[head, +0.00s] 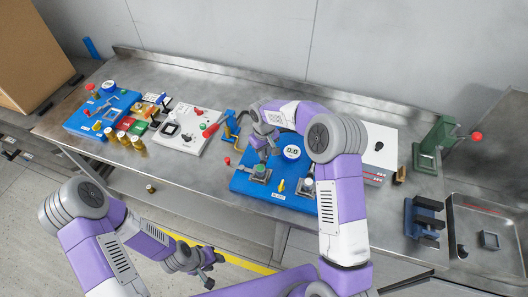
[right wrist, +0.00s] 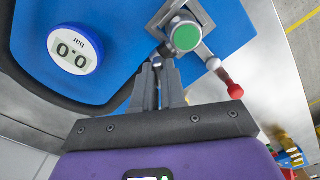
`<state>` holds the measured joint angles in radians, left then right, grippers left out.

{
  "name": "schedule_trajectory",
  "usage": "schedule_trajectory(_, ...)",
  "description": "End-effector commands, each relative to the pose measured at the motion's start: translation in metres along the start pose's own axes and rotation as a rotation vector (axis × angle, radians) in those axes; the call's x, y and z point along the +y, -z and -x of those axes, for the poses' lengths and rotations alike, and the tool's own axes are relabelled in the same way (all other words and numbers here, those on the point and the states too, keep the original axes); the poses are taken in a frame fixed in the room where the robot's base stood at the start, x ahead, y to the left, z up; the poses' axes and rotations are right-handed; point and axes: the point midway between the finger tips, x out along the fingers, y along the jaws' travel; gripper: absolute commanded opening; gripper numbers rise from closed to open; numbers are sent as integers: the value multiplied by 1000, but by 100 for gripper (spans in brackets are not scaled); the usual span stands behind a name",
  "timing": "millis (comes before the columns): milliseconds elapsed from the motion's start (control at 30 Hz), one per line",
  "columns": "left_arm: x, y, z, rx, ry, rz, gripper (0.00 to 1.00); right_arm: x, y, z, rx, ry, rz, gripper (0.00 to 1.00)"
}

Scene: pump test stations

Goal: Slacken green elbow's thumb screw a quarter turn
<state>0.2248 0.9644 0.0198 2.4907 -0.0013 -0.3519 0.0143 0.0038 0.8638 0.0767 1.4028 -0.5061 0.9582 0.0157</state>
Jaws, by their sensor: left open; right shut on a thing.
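In the right wrist view, a metal fitting with a round green cap (right wrist: 186,38) sits on a blue board (right wrist: 130,22). My right gripper (right wrist: 160,70) is shut beside the fitting on a small grey part, which looks like the thumb screw; the fingers hide most of it. In the head view, my right gripper (head: 264,150) is low over the blue station (head: 240,183) at the table's middle. My left gripper (head: 207,265) is open and empty, in front of the table and away from the stations.
A gauge (right wrist: 75,49) reading 0.0 and a red-tipped lever (right wrist: 227,82) are close to my right gripper. A white station (head: 190,115) and another blue station (head: 75,122) stand left. A green press (head: 432,145) and a metal tray (head: 500,262) stand right.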

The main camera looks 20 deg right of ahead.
Motion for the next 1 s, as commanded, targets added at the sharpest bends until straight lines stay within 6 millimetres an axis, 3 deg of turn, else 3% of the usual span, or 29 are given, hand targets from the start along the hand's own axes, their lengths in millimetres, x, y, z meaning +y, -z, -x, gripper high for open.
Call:
schedule_trajectory(500, 1, 0, 2, 0, 0, 0, 43, 0, 1, 1, 3, -1, 446, 0)
schedule_trajectory(1000, 1, 0, 3, 0, 0, 0, 43, 0, 1, 1, 3, -1, 628, 0)
